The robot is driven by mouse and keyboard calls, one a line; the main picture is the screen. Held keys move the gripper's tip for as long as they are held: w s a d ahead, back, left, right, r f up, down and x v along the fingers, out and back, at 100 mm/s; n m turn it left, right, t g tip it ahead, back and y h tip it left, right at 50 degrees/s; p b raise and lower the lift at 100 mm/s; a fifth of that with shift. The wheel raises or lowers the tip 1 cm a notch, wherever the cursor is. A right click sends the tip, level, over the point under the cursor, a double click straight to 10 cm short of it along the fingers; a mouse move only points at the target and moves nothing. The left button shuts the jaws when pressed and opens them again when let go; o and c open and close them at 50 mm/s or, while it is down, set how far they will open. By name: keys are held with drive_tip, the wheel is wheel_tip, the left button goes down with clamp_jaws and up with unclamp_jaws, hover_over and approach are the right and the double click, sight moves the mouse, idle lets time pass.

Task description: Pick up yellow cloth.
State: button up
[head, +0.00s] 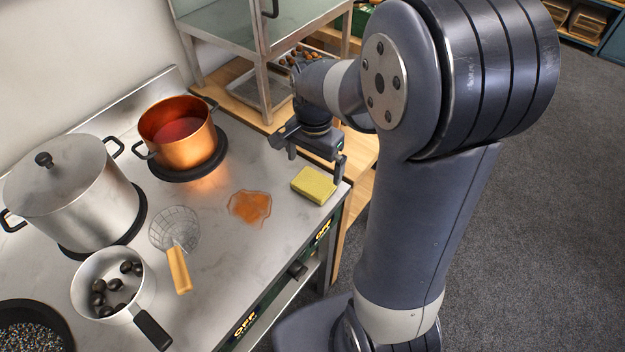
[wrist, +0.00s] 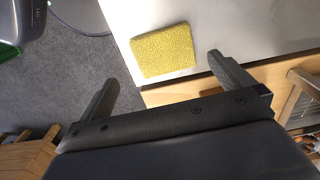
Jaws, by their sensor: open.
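The yellow cloth (head: 314,185) is a small folded block lying flat on the steel stove top, near its right front corner. My gripper (head: 315,162) is just behind it and above the surface, with its fingers pointing down. In the wrist view the yellow cloth (wrist: 163,53) lies beyond the fingertips, roughly between their lines. My gripper (wrist: 165,72) is open in that view, with nothing between its fingers. The cloth looks free of both fingers.
An orange-brown spill (head: 249,208) lies left of the cloth. A wire skimmer (head: 174,232), a copper pot (head: 178,135), a lidded steel pot (head: 75,190) and a saucepan of dark chestnuts (head: 112,285) stand further left. A metal rack (head: 262,60) rises behind.

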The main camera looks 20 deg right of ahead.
sight(315, 181)
drive_tip(key=f, duration=0.4)
drive_tip(key=w+f, duration=0.1)
drive_tip(key=f, duration=0.2)
drive_tip(key=shift+d+f, duration=0.1)
drive_tip(key=shift+d, duration=0.15)
drive_tip(key=c, duration=0.8)
wheel_tip(315, 181, up, 10)
